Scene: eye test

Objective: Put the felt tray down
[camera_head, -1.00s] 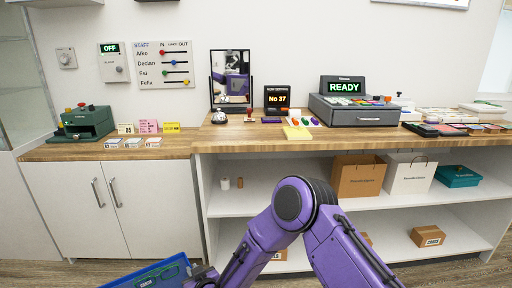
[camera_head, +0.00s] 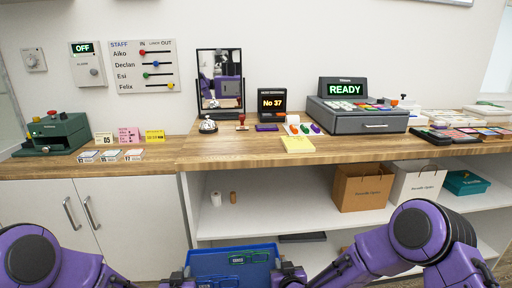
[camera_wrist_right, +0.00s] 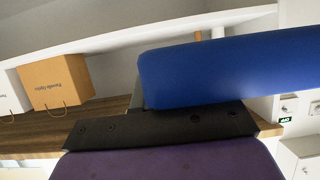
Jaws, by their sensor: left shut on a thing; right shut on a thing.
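The blue felt tray (camera_head: 205,262) is at the bottom centre of the head view, in front of the lower shelves and below the counter top. Inside it lie green-framed glasses and a dark label. My left gripper (camera_head: 184,274) is shut on its left side, at the picture's bottom edge. My right gripper (camera_head: 284,270) is shut on its right side. In the right wrist view the tray's blue wall (camera_wrist_right: 225,70) is against the dark gripper (camera_wrist_right: 165,125). The lower part of the tray is out of the picture.
The wooden counter (camera_head: 350,146) has bare room at its front. A yellow pad (camera_head: 297,145), a bell (camera_head: 208,125), a cash register (camera_head: 365,119) and a green machine (camera_head: 52,134) stand on it. Paper bags (camera_head: 361,188) stand on the shelf below.

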